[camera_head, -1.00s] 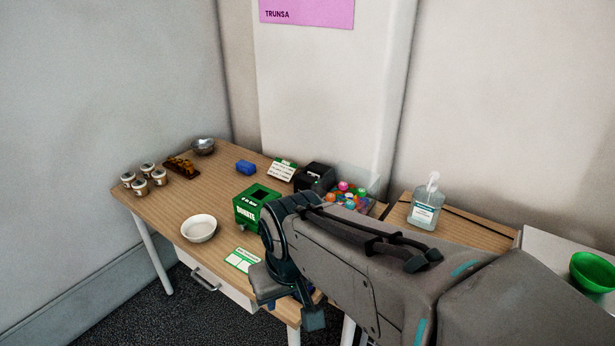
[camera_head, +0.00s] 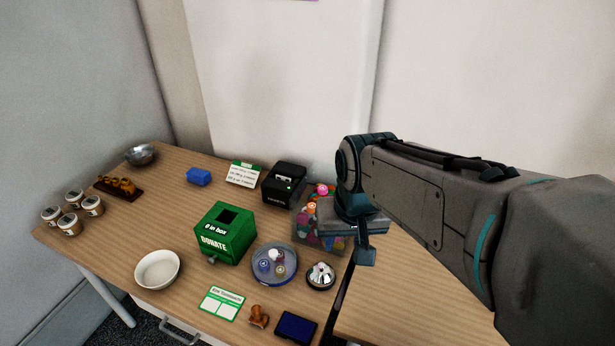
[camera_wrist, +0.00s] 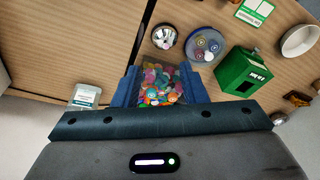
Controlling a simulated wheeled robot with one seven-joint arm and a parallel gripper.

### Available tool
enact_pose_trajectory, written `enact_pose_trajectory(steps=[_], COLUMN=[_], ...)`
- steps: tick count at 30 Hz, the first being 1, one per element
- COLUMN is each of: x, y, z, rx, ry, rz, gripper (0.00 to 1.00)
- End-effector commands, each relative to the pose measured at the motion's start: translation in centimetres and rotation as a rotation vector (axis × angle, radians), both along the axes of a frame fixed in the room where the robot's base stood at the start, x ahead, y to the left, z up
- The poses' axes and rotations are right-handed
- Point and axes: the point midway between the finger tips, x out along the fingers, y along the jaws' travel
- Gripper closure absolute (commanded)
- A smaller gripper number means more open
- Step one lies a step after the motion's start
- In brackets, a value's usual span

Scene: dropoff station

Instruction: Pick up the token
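A round blue-grey dish (camera_head: 259,281) stands on the table right of the green donate box (camera_head: 222,238). In it lie a few small round tokens (camera_head: 264,265), one whitish and others blue or brownish; which one is meant I cannot tell. The dish also shows in the wrist view (camera_wrist: 192,54), beyond my fingers and to the right. My gripper (camera_wrist: 159,76) is open and empty, its two blue fingers well apart. In the head view my gripper (camera_head: 365,252) hangs in front of the clear bin of coloured balls (camera_head: 325,235), right of the dish.
A silver bell (camera_head: 321,276) stands right of the dish. A stamp (camera_head: 258,316), a dark blue ink pad (camera_head: 296,328) and a green-edged card (camera_head: 222,303) lie in front. A white bowl (camera_head: 157,269) is at left and a black printer (camera_head: 284,185) behind. A sanitizer bottle (camera_wrist: 86,96) shows in the wrist view.

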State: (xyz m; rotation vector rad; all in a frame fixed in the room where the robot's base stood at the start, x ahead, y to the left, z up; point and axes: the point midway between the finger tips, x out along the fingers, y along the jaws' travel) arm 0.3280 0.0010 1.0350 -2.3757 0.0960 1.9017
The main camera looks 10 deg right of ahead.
Motion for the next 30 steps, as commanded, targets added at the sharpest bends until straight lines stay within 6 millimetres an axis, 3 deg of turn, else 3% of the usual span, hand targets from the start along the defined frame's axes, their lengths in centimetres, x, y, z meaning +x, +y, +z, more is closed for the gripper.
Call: enact_pose_trajectory(steps=[6,12,21,25,30], x=[6.5,12.5,21.0,23.8,26.0], y=[-0.2,-0.3,-0.1,0.1,0.2], z=[1.8,2.0,0.0,-1.2,-2.5], rx=[0.05,0.078,0.088,0.085,0.079], ry=[0.061,0.111,0.177,0.196,0.21], rz=[-0.183,-0.354,-0.599,-0.687,-0.762], gripper=[0.61,0.61,0.61,0.61,0.61])
